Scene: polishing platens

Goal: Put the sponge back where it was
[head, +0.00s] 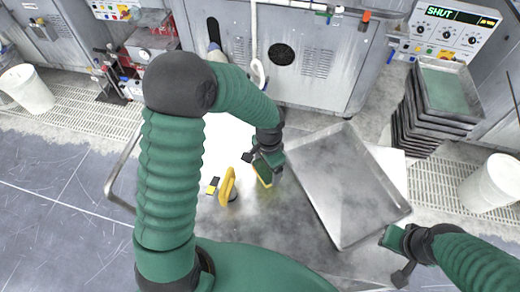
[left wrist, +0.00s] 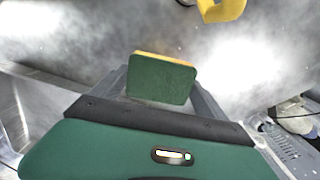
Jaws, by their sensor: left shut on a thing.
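My left gripper (head: 266,162) is shut on the sponge (head: 263,174), which has a green face and a yellow layer. The left wrist view shows the sponge's green face (left wrist: 162,80) between the fingers, with a thin yellow-orange edge along its top. In the head view the sponge is over the bright worktable (head: 255,215), just left of the metal tray; whether it touches the surface I cannot tell. My right gripper (head: 394,256) is at the lower right by the tray's near corner, and its jaw opening is unclear.
A yellow-handled tool (head: 228,187) stands left of the sponge, beside a small black-and-yellow piece (head: 213,186). A shallow metal tray (head: 345,185) covers the table's right part. Stacked trays (head: 430,115) and a white bucket (head: 490,184) stand further right. Machine cabinets (head: 315,45) line the back.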

